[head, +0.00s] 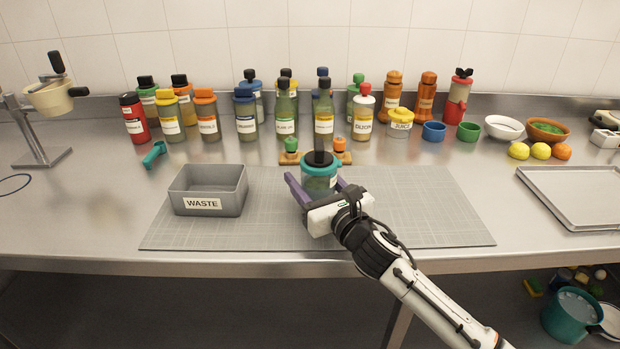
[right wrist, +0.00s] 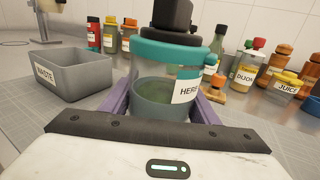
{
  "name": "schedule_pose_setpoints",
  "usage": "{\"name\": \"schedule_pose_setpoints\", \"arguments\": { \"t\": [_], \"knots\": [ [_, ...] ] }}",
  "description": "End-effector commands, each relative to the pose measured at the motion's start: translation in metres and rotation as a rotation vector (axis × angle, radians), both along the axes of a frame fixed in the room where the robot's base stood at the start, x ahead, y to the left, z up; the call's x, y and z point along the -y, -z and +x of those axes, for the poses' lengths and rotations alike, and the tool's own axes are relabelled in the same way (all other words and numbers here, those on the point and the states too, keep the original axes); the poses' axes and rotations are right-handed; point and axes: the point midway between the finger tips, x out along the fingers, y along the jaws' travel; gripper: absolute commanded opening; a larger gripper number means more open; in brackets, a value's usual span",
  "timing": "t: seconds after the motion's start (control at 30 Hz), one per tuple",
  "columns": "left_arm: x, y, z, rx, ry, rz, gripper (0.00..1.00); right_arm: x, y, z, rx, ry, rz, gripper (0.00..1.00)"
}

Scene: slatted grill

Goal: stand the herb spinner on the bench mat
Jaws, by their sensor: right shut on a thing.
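The herb spinner (head: 319,181) is a clear jar with a teal collar, a black top and green contents. Its label reading HERB shows in the right wrist view (right wrist: 187,90). My right gripper (head: 318,190) is shut on the spinner, with a purple finger on each side of the jar. The spinner is upright over the middle of the grey gridded bench mat (head: 420,220). Its base is partly hidden by my gripper, so I cannot tell whether it touches the mat. My left gripper is not in view.
A grey WASTE bin (head: 208,191) stands on the mat's left part. Bottles and jars line the back, with a small wooden rack (head: 315,157) just behind the spinner. A metal tray (head: 580,193) lies at the right. The mat's right side is clear.

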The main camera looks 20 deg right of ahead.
Motion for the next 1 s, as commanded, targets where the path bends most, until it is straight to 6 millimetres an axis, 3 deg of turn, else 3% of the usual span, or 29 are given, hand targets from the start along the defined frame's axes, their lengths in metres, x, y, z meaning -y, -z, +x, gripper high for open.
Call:
{"name": "schedule_pose_setpoints", "arguments": {
  "t": [0.03, 0.07, 0.17, 0.57, 1.0],
  "knots": [
    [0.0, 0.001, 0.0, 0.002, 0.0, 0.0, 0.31, 0.0, 0.001, 0.0, 0.003, -0.001, 0.0, 0.22],
    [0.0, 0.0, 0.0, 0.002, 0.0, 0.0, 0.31, 0.0, 0.001, 0.0, 0.0, 0.0, -0.001, 0.6],
    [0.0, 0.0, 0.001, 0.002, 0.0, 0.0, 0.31, 0.0, 0.001, 0.0, 0.0, 0.0, -0.001, 0.73],
    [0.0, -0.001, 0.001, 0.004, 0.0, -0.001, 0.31, 0.001, 0.0, -0.007, -0.001, -0.001, -0.001, 0.73],
    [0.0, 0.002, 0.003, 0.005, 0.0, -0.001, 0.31, 0.015, 0.0, -0.092, -0.001, -0.002, -0.002, 0.73]
  ]
}}
